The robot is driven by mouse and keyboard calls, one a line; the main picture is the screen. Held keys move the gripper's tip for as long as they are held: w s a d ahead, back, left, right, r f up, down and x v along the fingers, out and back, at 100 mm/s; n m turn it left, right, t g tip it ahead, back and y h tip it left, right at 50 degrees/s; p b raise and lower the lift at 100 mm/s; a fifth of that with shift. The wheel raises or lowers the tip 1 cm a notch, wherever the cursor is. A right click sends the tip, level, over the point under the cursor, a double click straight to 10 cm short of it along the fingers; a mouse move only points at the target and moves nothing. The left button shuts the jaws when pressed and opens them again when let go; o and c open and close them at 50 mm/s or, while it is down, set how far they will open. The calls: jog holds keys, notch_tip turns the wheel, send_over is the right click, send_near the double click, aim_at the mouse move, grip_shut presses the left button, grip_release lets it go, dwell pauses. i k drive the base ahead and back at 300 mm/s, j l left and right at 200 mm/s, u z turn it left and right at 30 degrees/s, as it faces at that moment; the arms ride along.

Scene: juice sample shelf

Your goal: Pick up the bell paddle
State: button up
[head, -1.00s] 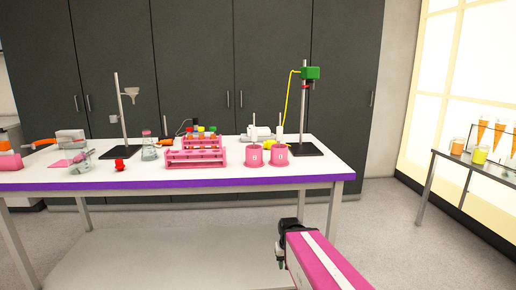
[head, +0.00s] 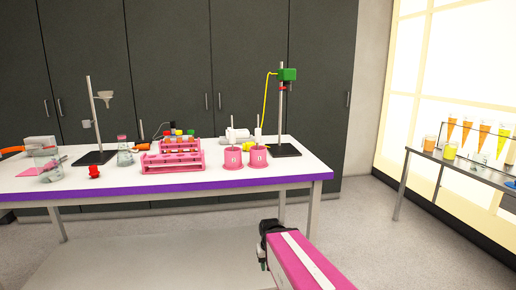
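Two pink pots stand at the right part of the white table (head: 305,170), a left pot (head: 233,160) and a right pot (head: 258,159). Each has a small pale mark on its front, too small to read. A white upright stick shows above the left pot (head: 233,131) and another above the right pot (head: 258,135). I cannot tell which thing, if any, is the bell paddle. My gripper (head: 264,266) is low in front of the table, below its top and apart from everything on it. Its fingers are too small and dark to tell open from shut.
A pink tube rack (head: 172,167) stands left of the pots. A stand with a green clamp (head: 288,74) rises behind them. A red piece (head: 94,172) and glassware are further left. A side table (head: 470,163) with orange tubes is at the right; open floor lies between.

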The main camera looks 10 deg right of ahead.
aim_at(257, 131)
jog(key=i+l+u, duration=0.1)
jog(key=l+u, duration=0.15)
jog(key=l, duration=0.75)
jog(key=l+u, duration=0.25)
jog(key=l, duration=0.8)
jog(key=k+l, duration=0.1)
jog(key=k, duration=0.2)
jog(key=k+l+u, duration=0.1)
jog(key=k, duration=0.25)
jog(key=k+l, duration=0.15)
jog(key=l+u, duration=0.05)
